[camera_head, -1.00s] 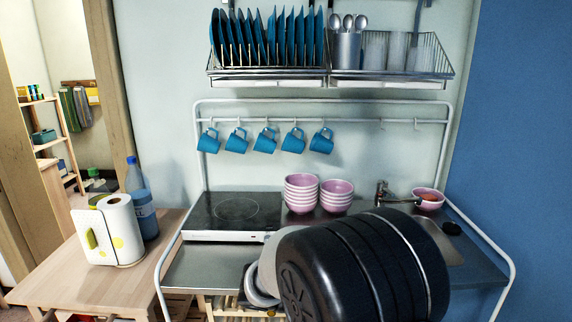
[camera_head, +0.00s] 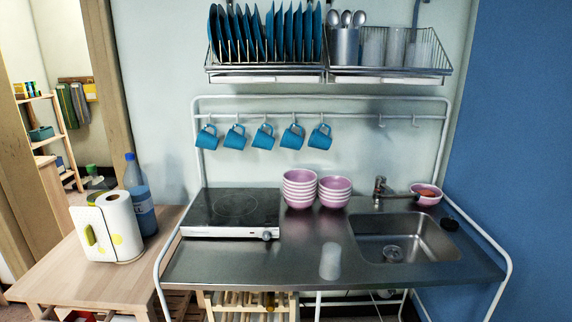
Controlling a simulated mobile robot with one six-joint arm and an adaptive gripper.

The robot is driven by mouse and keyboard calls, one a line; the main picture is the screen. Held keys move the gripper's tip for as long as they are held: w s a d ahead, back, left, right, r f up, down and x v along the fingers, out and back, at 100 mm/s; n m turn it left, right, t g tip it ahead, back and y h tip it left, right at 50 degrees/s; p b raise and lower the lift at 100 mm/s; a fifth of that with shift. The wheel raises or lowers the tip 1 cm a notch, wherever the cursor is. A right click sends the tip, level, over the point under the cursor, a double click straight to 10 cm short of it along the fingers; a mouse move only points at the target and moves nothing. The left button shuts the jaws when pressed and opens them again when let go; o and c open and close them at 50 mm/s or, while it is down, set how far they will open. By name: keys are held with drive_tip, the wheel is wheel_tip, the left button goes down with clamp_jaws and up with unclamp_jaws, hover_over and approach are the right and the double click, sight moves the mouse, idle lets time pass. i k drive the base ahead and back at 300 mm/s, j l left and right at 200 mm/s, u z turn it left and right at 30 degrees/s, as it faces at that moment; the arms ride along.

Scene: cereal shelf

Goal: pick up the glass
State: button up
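A translucent whitish glass (camera_head: 330,262) stands on the steel counter (camera_head: 290,262), near its front edge and left of the sink. Nothing touches it. More clear glasses (camera_head: 396,47) stand in the right part of the wall rack, beside a metal holder with spoons. My gripper is not in view, and no part of my arm shows.
A hotplate (camera_head: 235,212) is on the counter's left. Pink bowls (camera_head: 300,188) are stacked behind the glass. The sink (camera_head: 405,240) with its tap (camera_head: 379,188) is to the right. Blue mugs (camera_head: 264,136) hang above. A wooden table (camera_head: 100,282) holds a bottle and paper roll.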

sight(330, 262)
drive_tip(key=i+j+u, duration=0.45)
drive_tip(key=i+j, duration=0.15)
drive_tip(key=i, duration=0.2)
